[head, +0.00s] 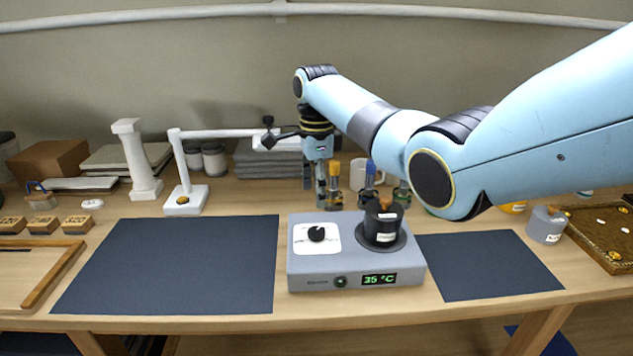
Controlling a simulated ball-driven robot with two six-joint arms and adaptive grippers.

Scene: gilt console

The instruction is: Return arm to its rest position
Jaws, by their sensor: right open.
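My right arm reaches in from the right side of the head view, across the upper part of the picture. My right gripper (320,188) points down at the end of this arm, open and with nothing visible between its fingers. It hangs above and behind the grey heating device (350,272), whose display reads 35 °C. A black lidded pot (383,226) sits on the round plate at the right of the device. My left gripper is not in view.
Several small bottles (370,180) and a white mug (358,172) stand behind the device, close to the right gripper. A white lamp (184,200) extends its arm toward the gripper. Dark mats (180,262) lie either side of the device. A grey weight-like pot (545,228) stands at right.

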